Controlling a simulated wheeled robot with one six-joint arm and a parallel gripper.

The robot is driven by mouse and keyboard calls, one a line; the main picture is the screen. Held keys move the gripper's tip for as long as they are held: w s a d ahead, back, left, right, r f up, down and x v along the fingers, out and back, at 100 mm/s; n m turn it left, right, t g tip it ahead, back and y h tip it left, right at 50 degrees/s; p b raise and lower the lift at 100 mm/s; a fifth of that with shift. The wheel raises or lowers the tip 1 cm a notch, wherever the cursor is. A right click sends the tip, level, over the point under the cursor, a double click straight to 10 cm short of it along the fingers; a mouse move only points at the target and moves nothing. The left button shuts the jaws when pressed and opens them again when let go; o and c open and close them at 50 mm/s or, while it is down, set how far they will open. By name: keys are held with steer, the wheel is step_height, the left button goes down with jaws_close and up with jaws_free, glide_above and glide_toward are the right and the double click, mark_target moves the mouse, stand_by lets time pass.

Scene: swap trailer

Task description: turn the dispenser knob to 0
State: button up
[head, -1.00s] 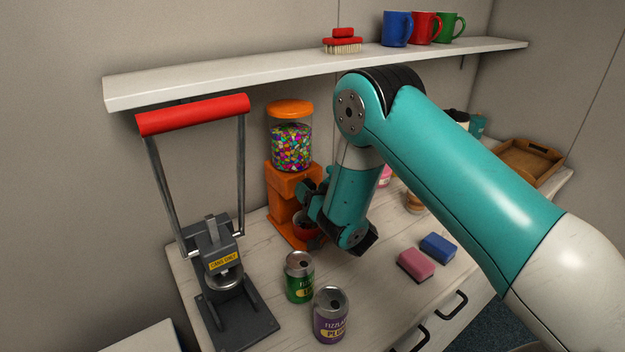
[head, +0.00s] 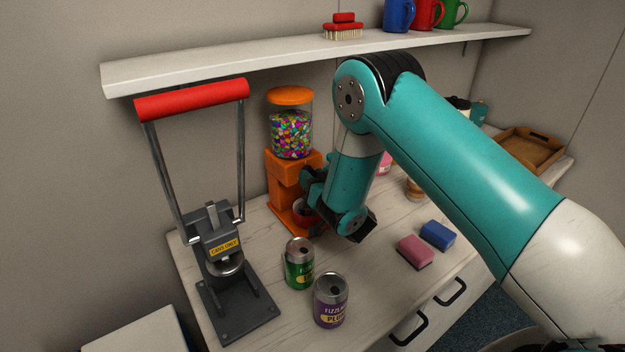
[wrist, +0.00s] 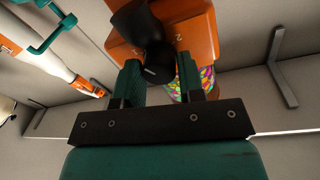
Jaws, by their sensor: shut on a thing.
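The candy dispenser (head: 283,170) is orange with a clear globe of coloured candies (head: 291,134), and it stands against the wall. In the wrist view its orange body (wrist: 199,35) and dark knob (wrist: 152,48) fill the top middle. My gripper (wrist: 158,72) is shut on the knob, with one finger on each side of it. Small pale marks show on the orange face by the knob, but the number the knob points at is not readable. In the head view my gripper (head: 308,186) is at the dispenser's front right, and my arm hides the knob.
A can crusher (head: 226,250) with a red handle stands to the left. A green can (head: 299,265) and a purple can (head: 331,301) stand in front. Pink (head: 415,252) and blue (head: 438,235) sponges lie right. A shelf (head: 300,60) runs above.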

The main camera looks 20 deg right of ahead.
steer(key=shift+f+n+t+b, duration=0.1)
steer(key=shift+n+t+b, duration=0.2)
steer(key=shift+n+b, duration=1.55)
steer(key=shift+n+p, duration=0.7)
steer(key=shift+n, duration=0.25)
steer(key=o, duration=0.9)
steer(key=shift+s, duration=0.1)
